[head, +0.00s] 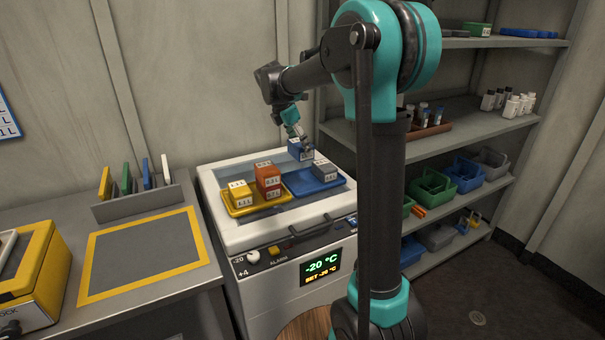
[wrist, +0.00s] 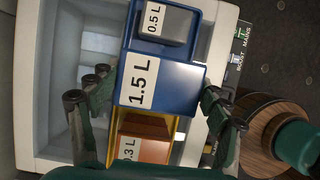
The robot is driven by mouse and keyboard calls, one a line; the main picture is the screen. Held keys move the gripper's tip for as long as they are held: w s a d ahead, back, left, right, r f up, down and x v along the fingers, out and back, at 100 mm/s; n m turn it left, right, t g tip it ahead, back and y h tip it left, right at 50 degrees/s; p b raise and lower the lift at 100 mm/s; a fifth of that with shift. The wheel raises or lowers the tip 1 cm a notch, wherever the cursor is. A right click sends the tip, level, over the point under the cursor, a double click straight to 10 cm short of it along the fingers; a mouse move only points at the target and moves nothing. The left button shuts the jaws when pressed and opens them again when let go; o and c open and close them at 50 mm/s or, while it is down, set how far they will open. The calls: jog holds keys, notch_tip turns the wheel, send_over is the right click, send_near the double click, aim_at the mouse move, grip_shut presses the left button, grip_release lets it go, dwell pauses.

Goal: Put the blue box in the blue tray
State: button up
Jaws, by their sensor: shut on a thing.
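The blue box (head: 298,152) is held in my gripper (head: 305,146) above the back part of the blue tray. In the wrist view the blue box (wrist: 175,84), labelled 1.5 L, lies between the fingers of my gripper (wrist: 155,98). The blue tray (head: 308,189) lies in the open freezer, and a grey box (head: 324,170) stands in its right part. The grey box (wrist: 164,22), labelled 0.5 L, also shows in the wrist view. The held box hides part of the tray there.
A shelf unit (head: 480,130) stands at the right. A yellow-edged mat (head: 142,255) is empty.

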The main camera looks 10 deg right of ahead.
aim_at(293, 156)
notch_tip(293, 156, down, 11)
dwell(0.5)
jog(key=o, duration=1.3)
jog(key=shift+f, duration=0.1)
jog(key=v, duration=1.2)
jog(key=s+d+f+m+y, duration=0.1)
jog(key=s+d+f+m, duration=0.1)
jog(key=s, duration=0.3)
jog(key=s+d+f+m, duration=0.2)
jog(key=s+f+m, duration=0.2)
jog(key=m, duration=0.1)
jog(key=s+d+f+m+t+y, duration=0.1)
jog(key=s+d+f+m, duration=0.2)
jog(key=s+m, duration=0.1)
jog(key=shift+s+f+y, duration=0.25)
jog(key=shift+s+y, duration=0.05)
jog(key=shift+s, duration=0.55)
jog(key=s+f+m, duration=0.3)
jog(key=s, duration=0.1)
jog(key=s+d+f+m+t+y, duration=0.1)
jog(key=s+f+m, duration=0.2)
jog(key=s+m, duration=0.1)
jog(key=s+f+m, duration=0.3)
jog(key=s, duration=0.3)
jog(key=shift+s+d+f+m+t+y, duration=0.2)
jog(key=shift+f+m+t+y, duration=0.1)
jog(key=shift+f+t+y, duration=0.1)
